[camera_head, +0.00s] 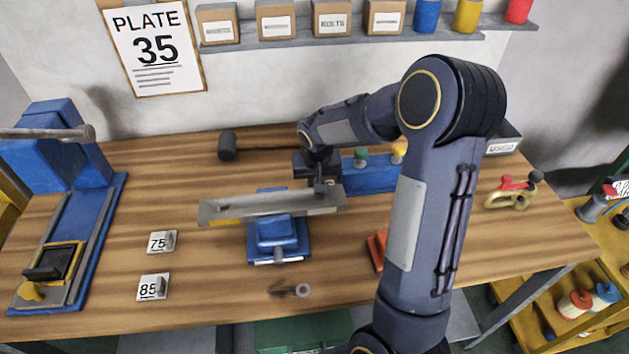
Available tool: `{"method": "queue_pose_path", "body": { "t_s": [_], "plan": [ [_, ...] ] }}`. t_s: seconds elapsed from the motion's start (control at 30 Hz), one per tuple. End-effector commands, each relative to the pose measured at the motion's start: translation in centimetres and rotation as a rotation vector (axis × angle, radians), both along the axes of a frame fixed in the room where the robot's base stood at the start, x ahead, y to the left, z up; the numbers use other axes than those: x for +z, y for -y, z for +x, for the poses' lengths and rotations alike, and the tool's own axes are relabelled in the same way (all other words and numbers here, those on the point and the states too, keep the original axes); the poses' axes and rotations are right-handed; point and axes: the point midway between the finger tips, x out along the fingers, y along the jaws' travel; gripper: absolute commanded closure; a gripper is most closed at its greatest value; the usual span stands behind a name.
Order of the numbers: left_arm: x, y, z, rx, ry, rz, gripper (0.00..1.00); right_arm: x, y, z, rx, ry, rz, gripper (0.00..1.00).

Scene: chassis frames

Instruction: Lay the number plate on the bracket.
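Two small white number plates lie on the bench left of the middle: the plate marked 75 (162,241) and the plate marked 85 (153,287). A long grey metal piece (250,207), which looks like the bracket, rests across a blue vise (277,240). My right arm reaches over from the lower right. Its gripper (322,187) points down at the right end of the grey piece. The fingertips are small and partly hidden, so I cannot tell whether they hold anything. No plate marked 35 shows. My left gripper is out of view.
A wall sheet (156,48) reads PLATE 35. A blue press (75,215) stands at the left. A mallet (229,147) lies behind the vise, and a small dark tool (291,290) lies in front. A grey bin marked USED (502,147) is at the back right.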

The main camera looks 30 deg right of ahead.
Motion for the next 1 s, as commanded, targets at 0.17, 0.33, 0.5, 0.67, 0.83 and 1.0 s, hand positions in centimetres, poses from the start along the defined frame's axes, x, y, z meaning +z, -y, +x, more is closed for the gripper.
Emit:
{"method": "queue_pose_path", "body": {
  "t_s": [0.17, 0.33, 0.5, 0.67, 0.83, 1.0],
  "plan": [
    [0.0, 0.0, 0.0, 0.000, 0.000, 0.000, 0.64, -0.6, 0.0, 0.0, 0.000, 0.002, 0.000, 1.00],
    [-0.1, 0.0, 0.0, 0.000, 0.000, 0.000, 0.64, -0.7, 0.0, 0.0, 0.000, 0.002, 0.000, 1.00],
    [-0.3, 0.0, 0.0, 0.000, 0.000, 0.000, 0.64, -0.8, 0.0, 0.0, 0.000, 0.002, 0.000, 0.81],
    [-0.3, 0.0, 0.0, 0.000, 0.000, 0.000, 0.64, -0.8, 0.0, 0.0, 0.000, 0.002, 0.000, 0.68],
    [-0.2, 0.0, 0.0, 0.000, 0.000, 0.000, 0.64, -0.8, 0.0, 0.0, 0.000, 0.001, 0.000, 0.68],
    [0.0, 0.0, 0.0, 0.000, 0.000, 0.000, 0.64, 0.0, -0.1, 0.0, 0.000, 0.004, -0.001, 0.68]
  ]
}}
